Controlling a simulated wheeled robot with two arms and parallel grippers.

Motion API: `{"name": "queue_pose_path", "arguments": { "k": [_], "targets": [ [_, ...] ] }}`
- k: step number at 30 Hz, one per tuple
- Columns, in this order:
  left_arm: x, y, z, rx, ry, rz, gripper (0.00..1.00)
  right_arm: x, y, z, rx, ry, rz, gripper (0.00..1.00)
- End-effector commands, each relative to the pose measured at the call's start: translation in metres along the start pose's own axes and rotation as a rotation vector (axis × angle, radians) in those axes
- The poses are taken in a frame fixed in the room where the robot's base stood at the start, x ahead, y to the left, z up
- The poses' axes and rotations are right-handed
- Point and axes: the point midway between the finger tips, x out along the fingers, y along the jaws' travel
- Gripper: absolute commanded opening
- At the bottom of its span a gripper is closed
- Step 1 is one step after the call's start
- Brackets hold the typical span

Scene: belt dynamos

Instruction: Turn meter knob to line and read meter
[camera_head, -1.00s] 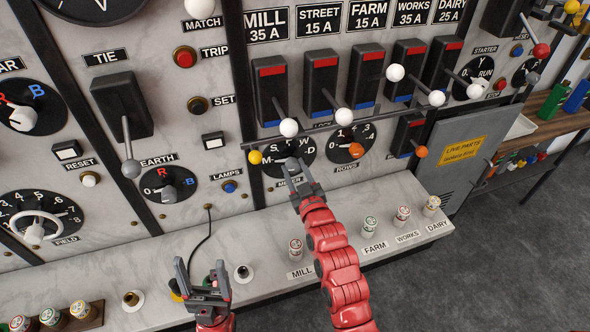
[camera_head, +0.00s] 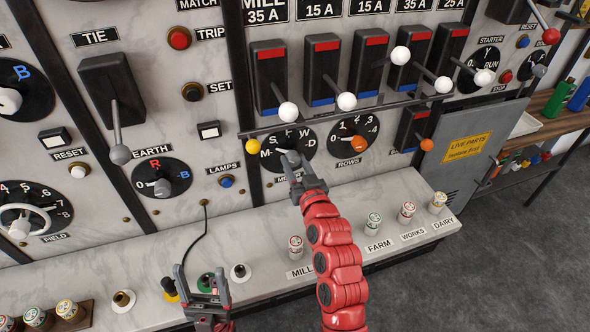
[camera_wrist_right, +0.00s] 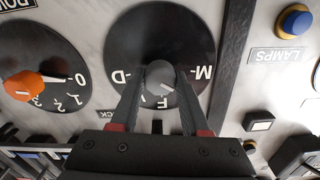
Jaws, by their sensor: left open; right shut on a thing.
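The meter dial (camera_head: 307,135) is a black disc with white letters, low on the panel; M, S, F, W and D show around its rim. Its grey round knob (camera_wrist_right: 160,75) sits at the disc's middle, with a white mark on the side towards F in the right wrist view. My right gripper (camera_wrist_right: 160,88) is shut on the knob, one finger on each side. In the head view the right gripper (camera_head: 291,162) covers much of the knob. My left gripper (camera_head: 203,290) is open and empty above the ledge. No meter face shows clearly.
The rows dial (camera_head: 352,137) with an orange knob (camera_head: 357,143) is just right of the meter dial. Levers with white balls (camera_head: 346,101) and a dark bar (camera_head: 345,118) lie above it. The ledge (camera_head: 262,262) below holds several fuses and a black cable.

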Motion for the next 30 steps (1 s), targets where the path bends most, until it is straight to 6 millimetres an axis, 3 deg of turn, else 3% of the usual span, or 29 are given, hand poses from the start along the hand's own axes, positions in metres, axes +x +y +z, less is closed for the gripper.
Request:
{"name": "queue_pose_path", "arguments": {
  "k": [12, 30],
  "targets": [
    [-0.017, 0.001, 0.003, 0.000, 0.000, 0.000, 0.73, 0.000, 0.001, -0.001, 0.235, 0.004, 0.000, 0.00],
    [-0.019, 0.001, 0.003, 0.000, 0.000, 0.000, 0.73, 0.000, 0.000, -0.002, 0.283, 0.003, 0.001, 0.00]
  ]
}}
